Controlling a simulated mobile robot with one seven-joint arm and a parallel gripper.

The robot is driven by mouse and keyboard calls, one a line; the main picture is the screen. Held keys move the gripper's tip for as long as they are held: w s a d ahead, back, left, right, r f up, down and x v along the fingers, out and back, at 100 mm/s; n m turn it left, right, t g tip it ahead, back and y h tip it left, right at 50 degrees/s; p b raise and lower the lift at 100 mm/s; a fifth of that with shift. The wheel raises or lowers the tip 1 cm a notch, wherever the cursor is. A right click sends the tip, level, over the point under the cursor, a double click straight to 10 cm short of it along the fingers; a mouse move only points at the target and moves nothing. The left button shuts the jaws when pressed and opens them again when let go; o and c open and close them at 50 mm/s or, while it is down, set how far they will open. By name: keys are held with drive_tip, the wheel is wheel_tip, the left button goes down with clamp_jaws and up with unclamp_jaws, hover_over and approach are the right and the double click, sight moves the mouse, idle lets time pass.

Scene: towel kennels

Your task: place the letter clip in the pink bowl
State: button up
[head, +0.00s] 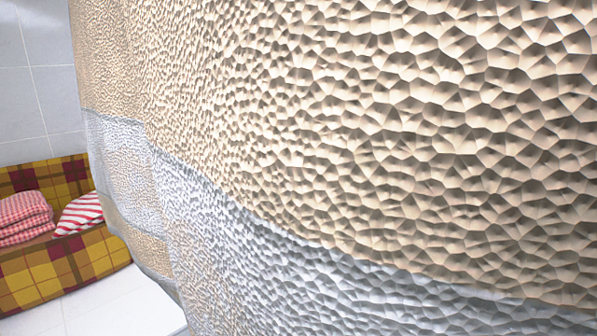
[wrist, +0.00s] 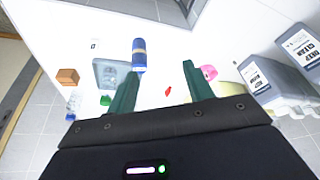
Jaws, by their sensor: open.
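My gripper (wrist: 159,70) shows in the wrist view, its two dark green fingers apart and nothing between them in their grasp. It is above a white surface with small objects on it. A small pink thing (wrist: 209,72) lies just right of the right finger; it may be the pink bowl, but its shape is unclear. I cannot pick out the letter clip for certain. A small red thing (wrist: 168,91) lies between the fingers' lines, and a small green thing (wrist: 105,100) is left of the left finger. The head view shows neither gripper nor these objects.
A blue can (wrist: 139,55), a pale blue tray-like thing (wrist: 108,73) and a brown block (wrist: 68,77) are on the white surface. Large grey containers (wrist: 272,76) stand at right.

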drive_tip(key=s+f+n, duration=0.1)
drive_tip(key=s+f, duration=0.1)
drive_tip(key=s, duration=0.7)
drive_tip(key=s+f+n, duration=0.2)
drive_tip(key=s+f, duration=0.1)
drive_tip(key=s, duration=0.6)
drive_tip(key=shift+f+t+y, duration=0.3)
drive_tip(key=shift+y, duration=0.1)
